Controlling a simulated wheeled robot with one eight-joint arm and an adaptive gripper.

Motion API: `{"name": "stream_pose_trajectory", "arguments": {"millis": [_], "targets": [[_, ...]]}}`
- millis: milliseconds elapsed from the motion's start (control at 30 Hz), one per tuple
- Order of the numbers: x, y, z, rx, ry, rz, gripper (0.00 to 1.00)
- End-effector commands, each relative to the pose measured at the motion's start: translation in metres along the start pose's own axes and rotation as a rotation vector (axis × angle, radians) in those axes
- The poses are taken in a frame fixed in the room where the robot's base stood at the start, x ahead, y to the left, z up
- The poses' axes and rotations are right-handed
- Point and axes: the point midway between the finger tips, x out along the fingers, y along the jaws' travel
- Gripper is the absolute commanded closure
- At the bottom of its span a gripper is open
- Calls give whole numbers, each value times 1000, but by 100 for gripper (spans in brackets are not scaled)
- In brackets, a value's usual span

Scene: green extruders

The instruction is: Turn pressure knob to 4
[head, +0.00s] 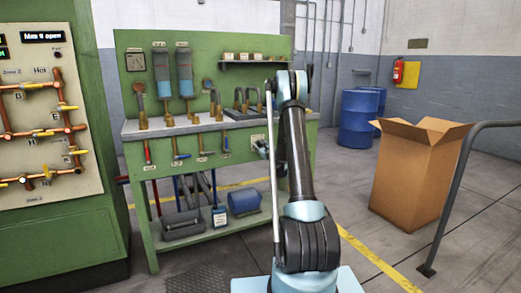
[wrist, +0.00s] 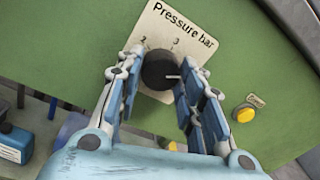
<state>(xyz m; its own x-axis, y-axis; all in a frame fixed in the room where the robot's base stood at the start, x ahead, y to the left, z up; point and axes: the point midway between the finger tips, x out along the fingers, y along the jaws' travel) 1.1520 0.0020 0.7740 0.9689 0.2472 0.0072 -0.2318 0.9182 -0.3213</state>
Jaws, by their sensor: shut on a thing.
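The pressure knob (wrist: 158,69) is a round black knob in the wrist view. It sits on a cream plate (wrist: 188,28) marked "Pressure bar". The numbers 2 and 3 show above the knob; other marks are hidden by the fingers. A white pointer line on the knob points right in the picture, toward the right finger and past the 3. My gripper (wrist: 162,75) is shut on the knob, one finger on each side. In the head view, my gripper (head: 261,148) is at the right end of the green bench's front, and the plate (head: 257,138) shows just above it.
A yellow button (wrist: 244,114) is on the green panel to the right of the knob. In the head view, the green bench (head: 205,60) carries pipes and valves. A cardboard box (head: 415,175), blue barrels (head: 359,118) and a grey rail (head: 455,190) stand to the right.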

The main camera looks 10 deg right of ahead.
Motion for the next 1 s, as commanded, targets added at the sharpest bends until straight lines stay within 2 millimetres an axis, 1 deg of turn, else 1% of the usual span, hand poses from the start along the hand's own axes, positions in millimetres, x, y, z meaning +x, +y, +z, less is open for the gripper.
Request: {"name": "stream_pose_trajectory", "arguments": {"millis": [200,233,267,300,333,633,733,867,1000], "targets": [[0,1,0,0,-1,2,89],[0,1,0,0,-1,2,63],[0,1,0,0,-1,2,56],[0,1,0,1,-1,2,47],[0,1,0,1,-1,1,45],[0,0,0,1,0,1,45],[-4,0,0,1,0,0,45],[-18,0,0,1,0,0,45],[-43,0,0,1,0,0,45]]}}
